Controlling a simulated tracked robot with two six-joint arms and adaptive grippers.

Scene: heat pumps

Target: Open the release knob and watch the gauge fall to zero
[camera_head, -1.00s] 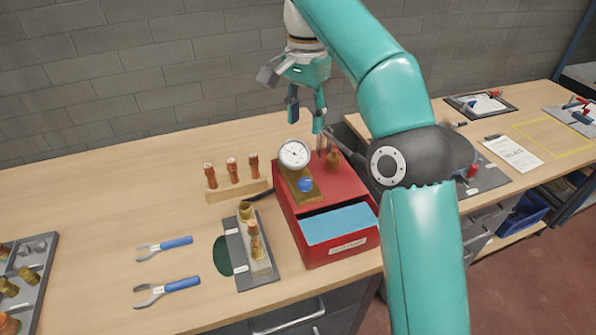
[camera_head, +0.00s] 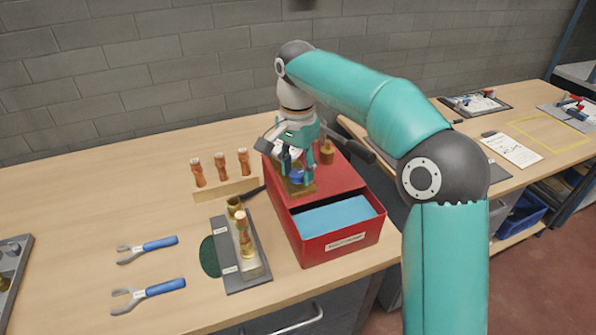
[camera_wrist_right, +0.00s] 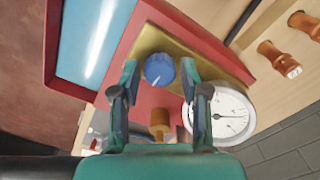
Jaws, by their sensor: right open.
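The blue release knob (camera_wrist_right: 158,69) sits on a brass plate (camera_wrist_right: 176,42) on top of the red box (camera_head: 345,184). A white line shows on the knob's face. My right gripper (camera_wrist_right: 159,74) is open, with one finger on each side of the knob in the wrist view; I cannot tell whether they touch it. In the head view my right gripper (camera_head: 297,173) is over the brass plate, and a bit of blue shows between the fingers. The round white gauge (camera_wrist_right: 228,118) is partly behind a finger; its needle is too small to read surely. My left gripper is not in view.
Copper-coloured fittings in a wooden rack (camera_head: 228,190) stand left of the box. Two blue-handled wrenches (camera_head: 148,296) lie on the bench. A brass fitting (camera_wrist_right: 159,122) stands near the gripper. The bench's left middle is clear.

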